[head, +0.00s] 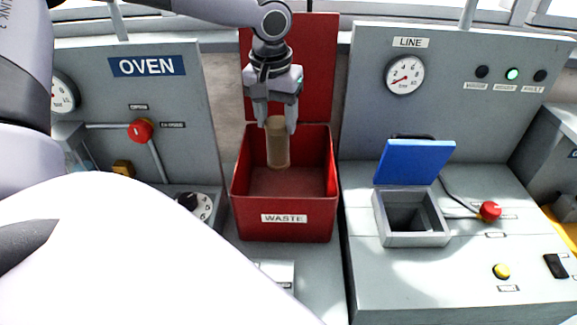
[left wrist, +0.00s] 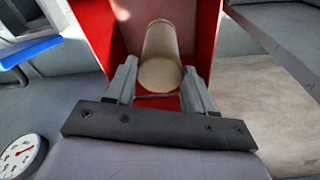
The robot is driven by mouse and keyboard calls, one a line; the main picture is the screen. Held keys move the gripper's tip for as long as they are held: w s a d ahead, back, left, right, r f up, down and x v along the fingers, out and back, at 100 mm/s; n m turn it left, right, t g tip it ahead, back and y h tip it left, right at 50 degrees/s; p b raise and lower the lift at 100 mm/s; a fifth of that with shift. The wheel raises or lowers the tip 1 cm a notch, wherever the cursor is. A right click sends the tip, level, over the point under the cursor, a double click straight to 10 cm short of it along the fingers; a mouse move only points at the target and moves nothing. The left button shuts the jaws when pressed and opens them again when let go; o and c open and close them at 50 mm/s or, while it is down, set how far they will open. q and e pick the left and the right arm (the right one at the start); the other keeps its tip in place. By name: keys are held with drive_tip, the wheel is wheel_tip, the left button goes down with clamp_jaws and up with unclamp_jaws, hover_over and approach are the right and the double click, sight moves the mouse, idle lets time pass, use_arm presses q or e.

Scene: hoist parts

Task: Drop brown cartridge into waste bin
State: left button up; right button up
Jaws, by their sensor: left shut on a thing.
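The brown cartridge (head: 278,145) hangs upright between the fingers of my left gripper (head: 276,120), which is shut on its upper end. The cartridge is over the open mouth of the red waste bin (head: 284,220), its lower part inside the bin's outline. The bin's lid stands raised behind it. In the left wrist view the cartridge (left wrist: 162,60) lies between the two fingertips (left wrist: 160,85), with the red bin walls (left wrist: 207,35) around it. I cannot tell how far its lower end is from the bin floor. My right gripper does not show.
The oven panel (head: 190,90) with a red-knobbed lever (head: 140,130) stands left of the bin. The line console (head: 450,285) is on the right, with an open blue-lidded port (head: 412,225) and a red knob (head: 490,211). My pale arm covers the lower left.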

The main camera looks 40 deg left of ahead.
use_arm(q)
drive_tip(key=shift+f, duration=1.3)
drive_tip(key=o, duration=1.5)
drive_tip(key=shift+r, duration=0.1)
drive_tip(key=r, duration=0.7)
drive_tip(key=shift+s+d, duration=0.15)
drive_tip(key=shift+s, duration=0.25)
